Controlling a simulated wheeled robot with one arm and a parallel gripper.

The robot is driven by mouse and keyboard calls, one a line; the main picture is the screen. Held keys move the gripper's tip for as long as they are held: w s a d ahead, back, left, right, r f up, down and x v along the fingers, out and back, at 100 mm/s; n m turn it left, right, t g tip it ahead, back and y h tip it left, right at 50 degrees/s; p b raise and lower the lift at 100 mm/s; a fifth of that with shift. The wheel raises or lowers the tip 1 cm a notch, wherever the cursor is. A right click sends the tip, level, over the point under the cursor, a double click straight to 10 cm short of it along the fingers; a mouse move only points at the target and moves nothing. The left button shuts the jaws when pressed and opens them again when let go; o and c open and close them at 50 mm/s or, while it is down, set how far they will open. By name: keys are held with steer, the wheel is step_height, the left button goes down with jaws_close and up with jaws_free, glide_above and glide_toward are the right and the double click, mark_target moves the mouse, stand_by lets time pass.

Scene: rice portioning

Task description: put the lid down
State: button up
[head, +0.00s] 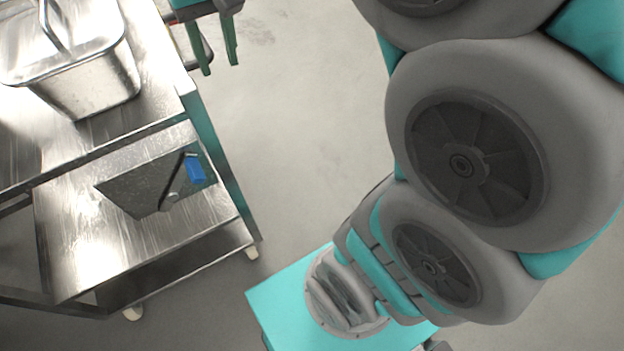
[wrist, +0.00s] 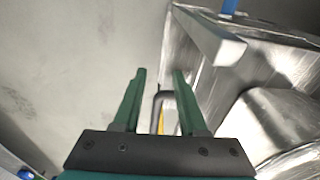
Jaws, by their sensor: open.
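A steel lid (head: 88,24) with a raised bar handle lies over the top of a deep steel container (head: 92,88) on the cart at the upper left of the head view. I cannot tell whether it sits fully flush. My gripper (head: 218,58) is at the top of the head view, to the right of the container and beyond the cart's edge, its green fingers apart. In the wrist view my gripper (wrist: 156,75) is open. A dark bar and something yellow show between and beyond its fingers. I see nothing gripped.
The steel cart (head: 160,112) has a lower shelf (head: 90,245). A metal panel-like piece (head: 135,183) shows there, with a blue object (head: 194,169) by it. In the wrist view the cart's corner (wrist: 225,48) is close to the right finger. Open floor (head: 300,130) lies right of the cart.

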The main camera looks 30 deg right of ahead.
steer(key=s+d+f+g, duration=0.1)
steer(key=s+d+f, duration=0.1)
steer(key=s+f, duration=0.5)
steer(key=s+d+f+g, duration=0.2)
steer(key=s+f, duration=0.5)
steer(key=s, duration=0.6)
steer(key=shift+s, duration=0.25)
steer(key=shift+f, duration=0.1)
